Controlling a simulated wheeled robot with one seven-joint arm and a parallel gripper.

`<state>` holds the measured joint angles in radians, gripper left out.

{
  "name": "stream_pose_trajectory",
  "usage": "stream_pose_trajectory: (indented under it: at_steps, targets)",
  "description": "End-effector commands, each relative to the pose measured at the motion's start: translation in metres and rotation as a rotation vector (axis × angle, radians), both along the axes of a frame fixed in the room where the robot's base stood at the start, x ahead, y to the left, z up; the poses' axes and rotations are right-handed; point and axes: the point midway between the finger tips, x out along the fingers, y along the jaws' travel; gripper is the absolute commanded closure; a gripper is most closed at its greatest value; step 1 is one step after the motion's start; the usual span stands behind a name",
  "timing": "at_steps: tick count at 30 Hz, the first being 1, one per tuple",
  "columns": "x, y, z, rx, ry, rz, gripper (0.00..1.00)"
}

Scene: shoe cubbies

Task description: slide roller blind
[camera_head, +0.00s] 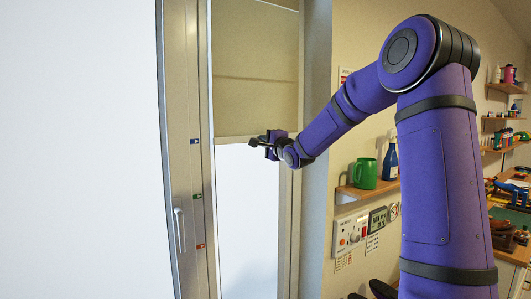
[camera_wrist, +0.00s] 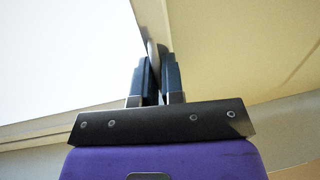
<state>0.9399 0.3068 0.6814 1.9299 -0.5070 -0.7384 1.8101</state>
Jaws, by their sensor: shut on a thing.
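The roller blind (camera_head: 255,75) is a beige sheet covering the upper part of the narrow window, with its bottom edge a little above mid-picture in the head view. Bright white glass (camera_head: 246,215) shows below it. My gripper (camera_head: 256,143) is at the blind's bottom edge, near the right side of the window. In the wrist view my gripper (camera_wrist: 150,82) has its two dark fingers close together on a thin grey piece at the blind's edge (camera_wrist: 152,47). The beige blind (camera_wrist: 215,45) fills the right of that view. The fingers partly hide the held piece.
The window frame (camera_head: 183,100) carries blue, green and red markers and a handle (camera_head: 179,230). A control panel (camera_head: 351,232) is on the wall below.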

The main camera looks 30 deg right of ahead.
Motion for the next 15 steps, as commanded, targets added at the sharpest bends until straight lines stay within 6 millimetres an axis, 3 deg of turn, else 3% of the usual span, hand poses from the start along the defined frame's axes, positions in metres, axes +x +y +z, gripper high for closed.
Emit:
stream_pose_trajectory:
  at_steps: [12,13,15]
  targets:
    - [0.0004,0.001,0.0035,0.002,-0.002,0.002,1.0]
    - [0.0004,0.001,0.0034,0.002,-0.002,0.002,0.84]
    - [0.0004,0.001,0.0033,0.002,-0.001,0.002,0.68]
